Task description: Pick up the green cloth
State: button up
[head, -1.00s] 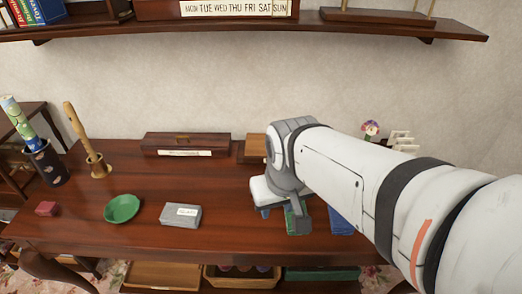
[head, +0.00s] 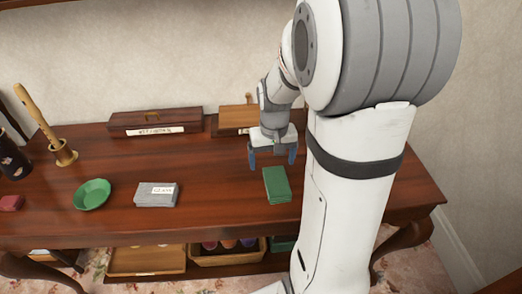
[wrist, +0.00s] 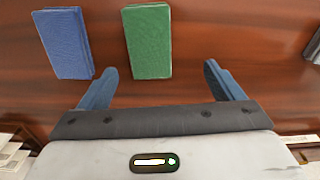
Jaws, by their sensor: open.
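The green cloth (head: 277,185) lies folded flat on the wooden table, near the front edge and to the right of the grey box. It also shows at the top of the wrist view (wrist: 148,42). My gripper (head: 273,160) is open and empty, just behind the cloth in the head view. In the wrist view its two blue fingers (wrist: 160,80) point toward the cloth, which sits between their lines but beyond the tips. A blue folded cloth (wrist: 66,44) lies beside the green one in the wrist view. My arm hides that blue cloth in the head view.
A grey box with a label (head: 156,195), a green bowl (head: 92,194) and a red block (head: 10,203) stand to the left. A long dark box (head: 155,122) lies at the back. A wooden holder with a stick (head: 62,153) stands at the left. The table between is clear.

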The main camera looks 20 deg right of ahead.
aim_at(277, 178)
jog(key=shift+w+d+f, duration=0.25)
jog(key=shift+d+f, duration=0.2)
jog(key=shift+f, duration=0.2)
jog(key=shift+w+d+f, duration=0.2)
jog(key=shift+d+f, duration=0.2)
jog(key=shift+f, duration=0.2)
jog(key=f, duration=0.7)
jog(key=shift+s+d+f, duration=0.15)
jog(key=shift+d+f, duration=0.05)
jog(key=shift+f, duration=0.2)
jog(key=c, duration=1.1)
